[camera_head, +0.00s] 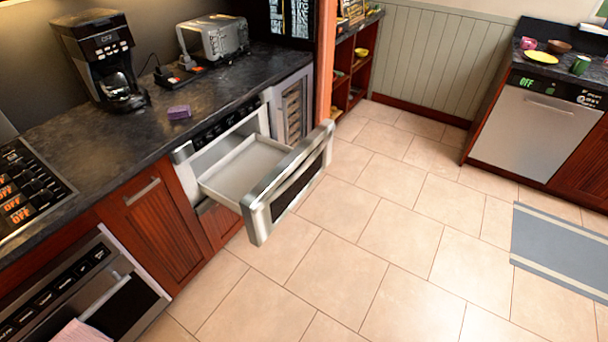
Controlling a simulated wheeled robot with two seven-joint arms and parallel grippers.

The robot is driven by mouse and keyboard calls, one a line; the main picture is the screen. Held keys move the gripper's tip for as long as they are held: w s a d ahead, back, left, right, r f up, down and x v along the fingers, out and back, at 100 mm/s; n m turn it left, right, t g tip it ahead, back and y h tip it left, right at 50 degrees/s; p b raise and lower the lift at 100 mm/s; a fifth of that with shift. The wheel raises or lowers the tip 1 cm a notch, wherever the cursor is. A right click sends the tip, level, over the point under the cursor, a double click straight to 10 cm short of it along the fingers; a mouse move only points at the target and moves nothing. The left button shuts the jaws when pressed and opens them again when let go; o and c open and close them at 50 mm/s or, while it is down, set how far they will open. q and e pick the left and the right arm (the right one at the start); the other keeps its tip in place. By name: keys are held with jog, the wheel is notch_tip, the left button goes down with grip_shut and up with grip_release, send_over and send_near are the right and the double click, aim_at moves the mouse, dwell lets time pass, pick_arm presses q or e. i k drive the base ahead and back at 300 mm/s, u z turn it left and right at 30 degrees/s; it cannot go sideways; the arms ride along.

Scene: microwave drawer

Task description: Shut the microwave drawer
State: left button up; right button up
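The microwave drawer (290,181) stands pulled out from the counter front, below the dark countertop. Its front is silver with a dark window and faces right, over the tiled floor. The white drawer tray (246,168) behind the front is visible from above and looks empty. The microwave housing (226,138) with a dark control strip sits under the counter edge. Neither of my grippers shows in the head view.
The tiled floor (380,240) in front of the drawer is clear. A coffee maker (103,62), a toaster (214,39) and a purple block (179,112) stand on the counter. An oven (83,290) is at the lower left. A dishwasher (537,128) and blue-grey rug (562,250) are at the right.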

aim_at(262, 162)
jog(key=u, duration=0.35)
jog(key=k, duration=0.5)
jog(key=u, duration=0.85)
jog(key=i, duration=1.15)
jog(key=z, duration=0.45)
